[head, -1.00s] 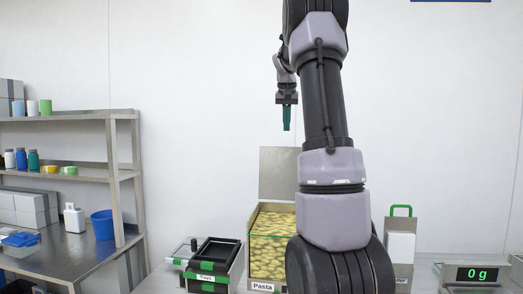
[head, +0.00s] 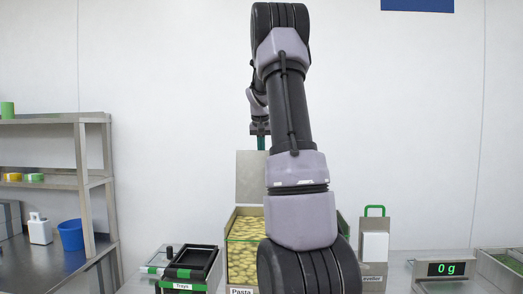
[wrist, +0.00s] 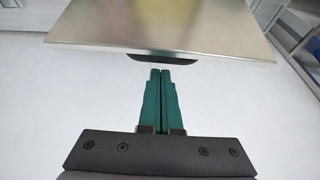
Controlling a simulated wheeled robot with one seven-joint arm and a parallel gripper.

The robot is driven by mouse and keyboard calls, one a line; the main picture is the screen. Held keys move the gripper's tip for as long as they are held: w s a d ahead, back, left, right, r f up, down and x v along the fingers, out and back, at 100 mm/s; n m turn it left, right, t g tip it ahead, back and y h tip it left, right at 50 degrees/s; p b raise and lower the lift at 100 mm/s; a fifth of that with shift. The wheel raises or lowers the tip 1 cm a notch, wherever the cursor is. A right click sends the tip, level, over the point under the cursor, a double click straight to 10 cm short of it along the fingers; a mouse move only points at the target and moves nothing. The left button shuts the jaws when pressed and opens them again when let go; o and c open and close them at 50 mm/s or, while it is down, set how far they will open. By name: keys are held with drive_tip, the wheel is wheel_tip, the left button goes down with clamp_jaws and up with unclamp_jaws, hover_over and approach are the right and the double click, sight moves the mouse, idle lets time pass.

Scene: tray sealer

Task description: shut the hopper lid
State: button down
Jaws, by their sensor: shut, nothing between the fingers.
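The hopper lid (head: 249,185) is a plain grey metal panel standing upright, open, at the back of the pasta hopper (head: 243,265). My gripper (head: 261,149) is at the lid's top edge in the head view. Its green fingers end at that edge, and I cannot tell whether the tips pass behind it. In the wrist view the lid (wrist: 160,28) fills the top, with a dark handle (wrist: 160,59) on its near edge. My gripper (wrist: 160,71) is shut and empty, its tips just short of the handle. Contact cannot be told.
Black trays (head: 190,265) stand left of the hopper. A white and grey container with a green handle (head: 374,240) stands to its right, then a scale display (head: 446,269) reading 0 g. Metal shelving (head: 85,180) is at far left. My arm hides the hopper's right part.

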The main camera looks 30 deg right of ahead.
drive_tip(key=shift+s+a, duration=0.2)
drive_tip(key=shift+s, duration=0.05)
